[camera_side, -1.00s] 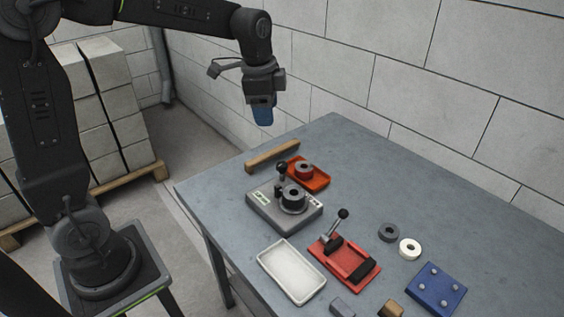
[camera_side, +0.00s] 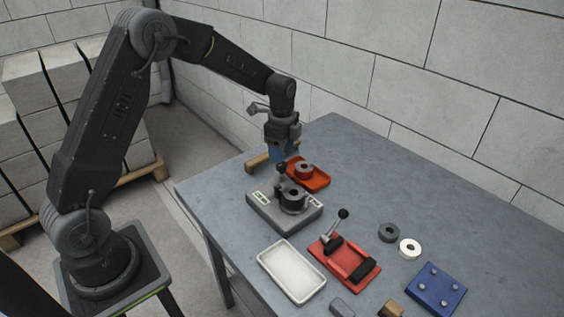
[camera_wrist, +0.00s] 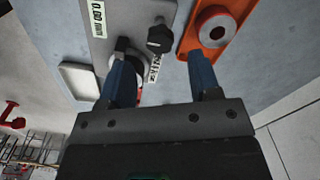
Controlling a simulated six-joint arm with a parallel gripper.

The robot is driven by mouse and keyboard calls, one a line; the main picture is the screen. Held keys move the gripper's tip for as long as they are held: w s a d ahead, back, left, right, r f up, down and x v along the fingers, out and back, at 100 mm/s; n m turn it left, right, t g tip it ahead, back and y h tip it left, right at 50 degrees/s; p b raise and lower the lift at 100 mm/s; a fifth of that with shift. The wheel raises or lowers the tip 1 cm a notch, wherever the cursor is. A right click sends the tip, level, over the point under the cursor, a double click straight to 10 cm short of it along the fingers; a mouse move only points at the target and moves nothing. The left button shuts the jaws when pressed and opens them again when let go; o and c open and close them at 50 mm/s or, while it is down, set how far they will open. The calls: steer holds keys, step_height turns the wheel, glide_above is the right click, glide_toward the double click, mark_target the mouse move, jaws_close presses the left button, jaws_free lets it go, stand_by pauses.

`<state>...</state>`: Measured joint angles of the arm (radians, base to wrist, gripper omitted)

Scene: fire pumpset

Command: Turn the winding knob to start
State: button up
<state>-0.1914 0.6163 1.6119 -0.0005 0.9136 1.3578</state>
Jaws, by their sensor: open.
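A grey device (camera_side: 268,214) with a small display label stands on the table. A dark round-headed knob (camera_side: 281,168), which looks like the winding knob, rises from its back part. A black ring-shaped part (camera_side: 293,199) sits in front of the knob. My gripper (camera_side: 281,157) points down just above the knob, its blue fingers close to the knob's top. In the wrist view the fingers are apart, and the knob (camera_wrist: 160,38) appears beyond and between their tips. I cannot tell whether they touch it. The left finger partly hides the black part.
An orange tray (camera_side: 319,181) with a ring part stands close behind the device. A wooden bar (camera_side: 258,162) lies at the back edge. A white tray (camera_side: 291,276), a red fixture with a lever (camera_side: 357,268), loose rings and a blue block (camera_side: 436,288) are at the front and right.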

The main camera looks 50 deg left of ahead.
mark_target(282, 167)
steer(key=shift+f, duration=2.35)
steer(key=c, duration=0.9)
